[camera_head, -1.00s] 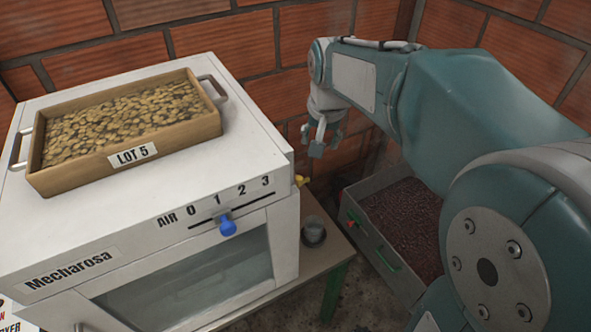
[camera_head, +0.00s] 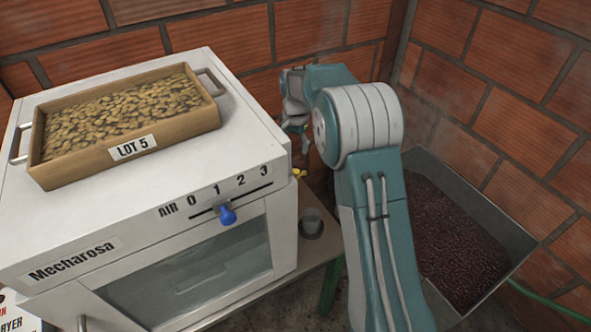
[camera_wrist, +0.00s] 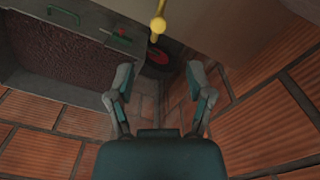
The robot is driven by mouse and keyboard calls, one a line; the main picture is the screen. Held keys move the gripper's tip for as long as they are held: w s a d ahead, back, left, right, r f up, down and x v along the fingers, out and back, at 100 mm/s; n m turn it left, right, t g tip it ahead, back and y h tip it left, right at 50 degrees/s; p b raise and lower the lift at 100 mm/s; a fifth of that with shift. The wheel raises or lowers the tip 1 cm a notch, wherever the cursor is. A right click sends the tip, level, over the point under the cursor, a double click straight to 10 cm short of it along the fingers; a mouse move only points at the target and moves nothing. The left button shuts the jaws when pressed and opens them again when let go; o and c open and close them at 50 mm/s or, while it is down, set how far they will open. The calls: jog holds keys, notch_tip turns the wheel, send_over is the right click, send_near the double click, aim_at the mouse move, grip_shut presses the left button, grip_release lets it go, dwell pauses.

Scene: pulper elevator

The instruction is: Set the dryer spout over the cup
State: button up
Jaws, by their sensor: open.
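The white dryer (camera_head: 110,235) stands at left. Its yellow spout (camera_head: 300,174) sticks out from its right side, and shows in the wrist view (camera_wrist: 157,26) at top centre as a yellow rod with a rounded end. A small grey cup (camera_head: 311,222) stands on the table beside the dryer, below and in front of the spout. I cannot make out the cup in the wrist view. My gripper (camera_wrist: 160,80) is open and empty, its two fingers apart below the spout in the picture.
A tray of beans marked LOT 5 (camera_head: 45,165) lies on the dryer top. A blue AIR slider (camera_head: 227,214) is on the dryer front. A metal bin of dark beans (camera_head: 515,265) stands at right. Brick walls (camera_wrist: 275,125) close in the back corner.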

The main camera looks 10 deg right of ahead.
aim_at(296, 171)
notch_tip(296, 171, down, 10)
jog(key=shift+f, duration=0.1)
dwell(0.4)
grip_shut()
